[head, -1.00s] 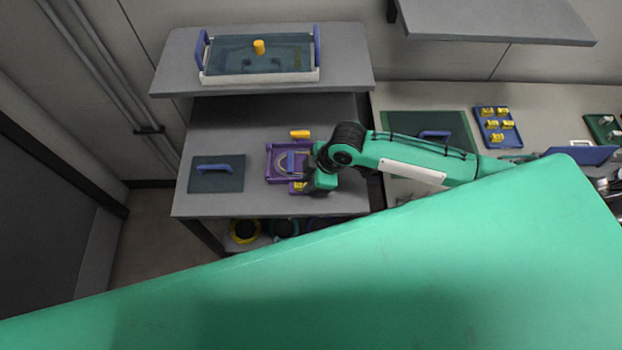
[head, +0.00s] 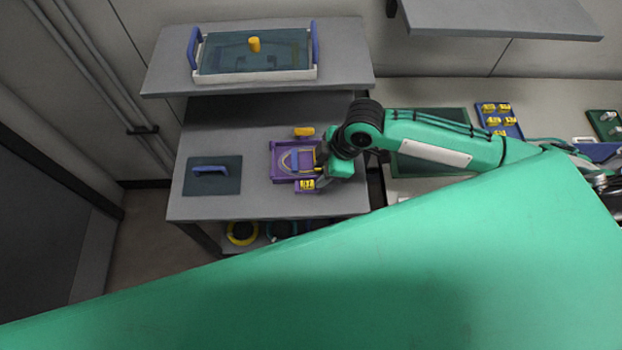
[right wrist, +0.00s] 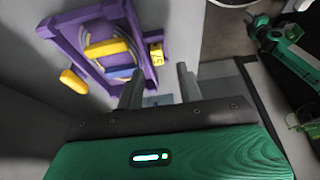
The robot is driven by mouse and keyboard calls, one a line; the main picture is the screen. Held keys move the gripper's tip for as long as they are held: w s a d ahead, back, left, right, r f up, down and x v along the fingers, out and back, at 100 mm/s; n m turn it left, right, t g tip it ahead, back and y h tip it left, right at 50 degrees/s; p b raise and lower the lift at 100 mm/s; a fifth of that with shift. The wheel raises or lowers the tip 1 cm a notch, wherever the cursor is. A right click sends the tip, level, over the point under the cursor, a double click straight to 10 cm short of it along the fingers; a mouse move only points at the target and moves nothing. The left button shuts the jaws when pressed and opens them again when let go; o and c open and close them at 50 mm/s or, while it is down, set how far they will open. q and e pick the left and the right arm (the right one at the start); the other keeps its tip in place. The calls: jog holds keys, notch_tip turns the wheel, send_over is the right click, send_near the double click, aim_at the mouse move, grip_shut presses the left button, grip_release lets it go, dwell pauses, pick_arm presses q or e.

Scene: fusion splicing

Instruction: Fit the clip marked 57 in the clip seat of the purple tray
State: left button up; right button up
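The purple tray (head: 273,163) lies on the grey table left of my right gripper and also shows in the right wrist view (right wrist: 152,16). The yellow clip (head: 306,185) sits at the small purple extension on the tray's near right corner. In the right wrist view its dark mark looks like 57 (right wrist: 156,55). I cannot tell whether it is fully down in the seat. My right gripper (right wrist: 160,88) is open, with nothing between its fingers, apart from the clip. In the head view it is beside the tray's right side (head: 322,172). My left gripper is not in view.
A yellow piece (head: 304,131) lies behind the tray. A dark plate with a blue handle (head: 211,169) lies to the left. A white-edged tray (head: 258,76) stands on the raised shelf. A blue tray of yellow clips (head: 513,129) is at right. Table at the front is clear.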

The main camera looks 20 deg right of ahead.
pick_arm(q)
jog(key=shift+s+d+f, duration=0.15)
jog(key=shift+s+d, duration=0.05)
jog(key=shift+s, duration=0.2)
pick_arm(e)
jog(key=v, duration=0.5)
jog(key=shift+a+r, duration=0.15)
jog(key=shift+r, duration=0.1)
jog(key=shift+s, duration=0.1)
